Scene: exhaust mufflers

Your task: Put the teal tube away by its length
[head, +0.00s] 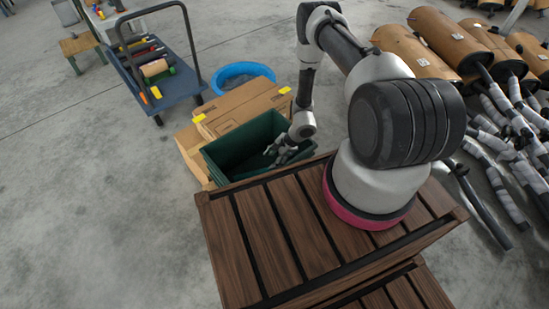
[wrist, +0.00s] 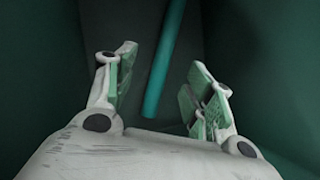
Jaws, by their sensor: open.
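The teal tube (wrist: 163,65) shows in the wrist view, inside the dark green crate, running from the top of the picture down between my fingers. My gripper (wrist: 160,85) is open, with one finger on each side of the tube and gaps between the pads and the tube. In the head view my gripper (head: 279,152) reaches down into the green crate (head: 222,154). The tube cannot be made out in the head view. I cannot tell how far the tube lies beyond the fingertips.
Cardboard boxes (head: 240,106) with yellow marks stand behind the crate. A blue round tub (head: 242,73) is behind them. A blue cart (head: 165,84) carrying coloured items stands at the back left. Mufflers (head: 436,40) and wrapped pipes (head: 500,175) lie at the right. The floor at left is clear.

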